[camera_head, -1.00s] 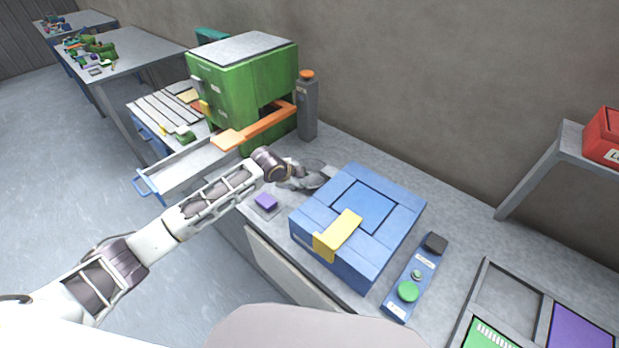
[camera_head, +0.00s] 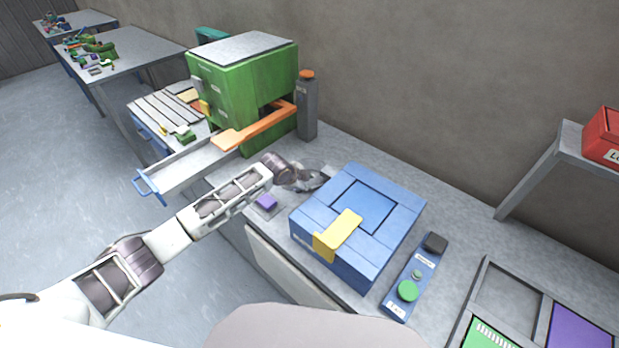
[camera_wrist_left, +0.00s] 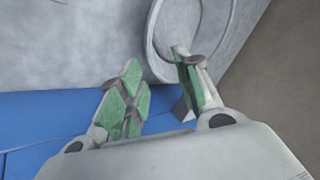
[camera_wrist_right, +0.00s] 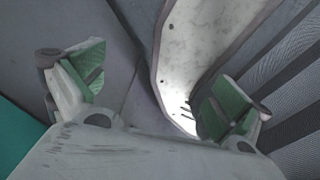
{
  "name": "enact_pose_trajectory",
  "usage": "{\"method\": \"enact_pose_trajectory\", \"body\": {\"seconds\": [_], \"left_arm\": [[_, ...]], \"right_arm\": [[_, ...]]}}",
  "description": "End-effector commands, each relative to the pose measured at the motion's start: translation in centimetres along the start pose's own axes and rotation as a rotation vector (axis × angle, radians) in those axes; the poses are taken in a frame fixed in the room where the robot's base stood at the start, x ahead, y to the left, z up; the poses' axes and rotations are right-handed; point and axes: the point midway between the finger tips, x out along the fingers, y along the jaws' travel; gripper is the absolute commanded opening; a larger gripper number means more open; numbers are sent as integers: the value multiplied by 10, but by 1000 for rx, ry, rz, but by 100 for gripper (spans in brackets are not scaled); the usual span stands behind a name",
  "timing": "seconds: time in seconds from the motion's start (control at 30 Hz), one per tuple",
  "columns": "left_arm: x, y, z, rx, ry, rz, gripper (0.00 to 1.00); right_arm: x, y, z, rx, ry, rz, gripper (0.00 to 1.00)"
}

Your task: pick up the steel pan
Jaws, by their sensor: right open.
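The steel pan (camera_wrist_left: 188,12) shows in part in the left wrist view, as a round, shallow grey dish with a raised rim at the top. In the head view I cannot clearly tell it from my left gripper (camera_head: 314,180), which is at the far left corner of the blue box. My left gripper (camera_wrist_left: 156,62) has its green-padded fingers apart, with the pan's rim near and just beyond the tips. I cannot tell whether the right finger touches the pan. My right gripper (camera_wrist_right: 155,72) is open and is outside the head view.
The blue box (camera_head: 402,205) with a yellow latch stands beside my left gripper. A green cabinet (camera_head: 235,92) with an orange bar and a grey cylinder (camera_head: 307,110) stand behind. A purple block (camera_head: 266,202) lies near the bench edge. A button panel (camera_head: 412,285) lies right of the box.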

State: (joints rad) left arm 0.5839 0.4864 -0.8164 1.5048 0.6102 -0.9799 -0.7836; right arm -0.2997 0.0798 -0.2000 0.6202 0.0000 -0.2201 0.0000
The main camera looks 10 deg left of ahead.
Motion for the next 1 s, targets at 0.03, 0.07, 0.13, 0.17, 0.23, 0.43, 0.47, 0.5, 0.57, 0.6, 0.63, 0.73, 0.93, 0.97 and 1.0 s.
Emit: {"method": "enact_pose_trajectory", "body": {"seconds": [0.03, 0.07, 0.13, 0.17, 0.23, 0.43, 0.47, 0.5, 0.57, 0.6, 0.63, 0.73, 0.93, 0.97, 1.0], "left_arm": [[1, 0, 0, 0, 0, 0, 34], [2, 0, 0, 0, 0, 1, 34], [5, 0, 0, 0, -1, 1, 34], [6, 0, 1, 0, -1, 1, 34], [10, 1, 1, 0, 0, 0, 34], [25, 2, 2, -1, 0, 1, 34], [27, 3, 2, 0, -1, 1, 34], [30, 3, 3, 0, -1, 1, 34], [34, 3, 2, 0, 1, 0, 34], [37, 3, 2, 0, 0, 0, 34], [39, 2, 2, 0, 0, 0, 34], [45, 3, 3, -1, 0, 1, 34], [51, 3, 3, 0, 0, 0, 34], [51, 3, 3, 0, 0, 0, 34], [52, 3, 3, 0, 0, 0, 34]], "right_arm": [[0, 0, 0, 0, 0, 0, 100], [-1, 0, 0, 0, 0, 0, 100], [-1, 0, 0, 0, 0, 0, 100], [-2, 0, 0, 0, 0, 0, 100], [-3, 0, 0, 0, 0, 0, 100], [-6, 0, 0, 0, 0, 0, 100], [-6, 0, -1, 0, 0, 0, 100], [-7, 0, -1, 0, 0, 0, 100], [-6, 0, -1, 0, 0, 0, 100], [-6, 0, -1, 0, 0, 0, 100], [-7, 0, -1, 0, 0, 0, 100], [-7, 0, -1, 0, 0, 0, 100], [-7, 0, 0, 0, 0, 0, 100], [-7, 0, 0, 0, 0, 0, 100], [-7, 0, 0, 0, 0, 0, 100]]}}
